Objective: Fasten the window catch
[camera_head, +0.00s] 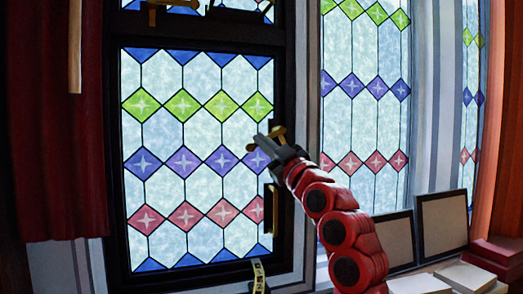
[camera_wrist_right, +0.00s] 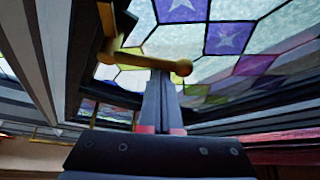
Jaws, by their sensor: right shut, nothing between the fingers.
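The dark-framed stained-glass window (camera_head: 197,130) looks shut or nearly shut in the head view; I cannot tell exactly. Its brass catch (camera_head: 278,133) is on the right side of the frame, about mid-height. In the right wrist view the catch handle (camera_wrist_right: 150,62) is a brass bar with a rounded knob at its right end, lying roughly crosswise. My right gripper (camera_head: 263,143) is at the catch. Its fingers (camera_wrist_right: 160,95) are together and empty, with their tips close to the bar; whether they touch it is unclear. My left gripper is out of view.
A second brass fitting (camera_head: 270,210) is lower on the same frame side. A brass piece (camera_head: 258,275) is at the sill. A red curtain (camera_head: 55,140) hangs at left. Framed panels (camera_head: 442,222) and books (camera_head: 465,277) stand at the lower right.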

